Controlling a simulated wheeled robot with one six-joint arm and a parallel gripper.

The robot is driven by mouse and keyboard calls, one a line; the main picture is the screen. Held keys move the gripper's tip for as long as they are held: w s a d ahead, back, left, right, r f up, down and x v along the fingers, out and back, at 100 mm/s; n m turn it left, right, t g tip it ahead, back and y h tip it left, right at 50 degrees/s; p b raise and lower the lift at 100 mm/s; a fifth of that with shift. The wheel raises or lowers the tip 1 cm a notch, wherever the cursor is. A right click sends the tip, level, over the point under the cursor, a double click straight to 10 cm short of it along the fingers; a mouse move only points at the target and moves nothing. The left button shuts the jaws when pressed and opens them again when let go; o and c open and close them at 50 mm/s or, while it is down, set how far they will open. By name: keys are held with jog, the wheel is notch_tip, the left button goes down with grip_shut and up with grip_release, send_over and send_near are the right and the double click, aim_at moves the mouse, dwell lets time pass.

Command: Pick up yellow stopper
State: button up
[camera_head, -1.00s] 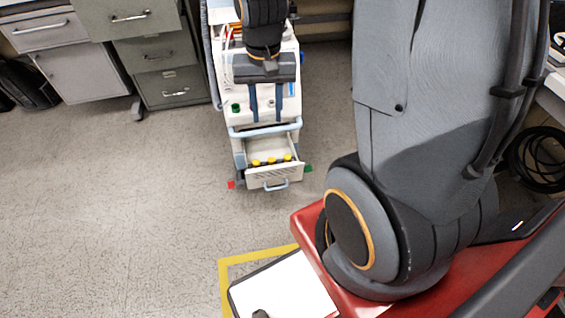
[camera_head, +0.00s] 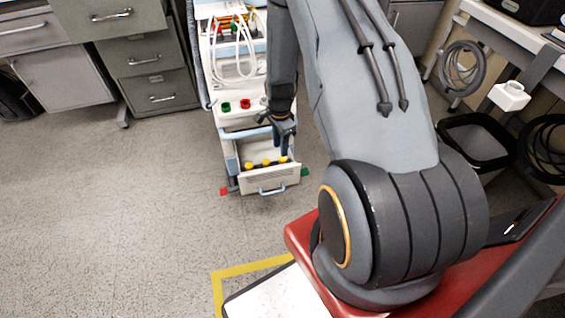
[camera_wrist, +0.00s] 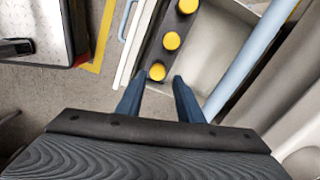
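Yellow stoppers stand in a row in the open drawer (camera_head: 283,181) of the white cart. In the head view I see a left one (camera_head: 249,166), a middle one (camera_head: 266,162) and a right one (camera_head: 283,159). In the wrist view the nearest yellow stopper (camera_wrist: 157,72) lies just beyond and between my fingertips, with the others (camera_wrist: 171,41) (camera_wrist: 188,6) farther up. My gripper (camera_wrist: 160,80) is open, its two blue fingers apart with nothing between them that I can see gripped. In the head view my gripper (camera_head: 281,155) hangs over the drawer's right part.
The cart's blue handle bar (camera_head: 245,134) crosses above the drawer, close to my gripper. Red and green knobs (camera_head: 245,104) sit on the cart top. Grey cabinets (camera_head: 150,70) stand at left, a black bin (camera_head: 475,145) at right. The floor left of the cart is clear.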

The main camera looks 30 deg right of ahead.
aim_at(283, 162)
jog(key=f, duration=0.6)
jog(key=shift+s+d+f, duration=0.15)
jog(key=shift+d+f, duration=0.05)
jog(key=shift+f, duration=0.1)
jog(key=shift+c, duration=0.6)
grip_shut()
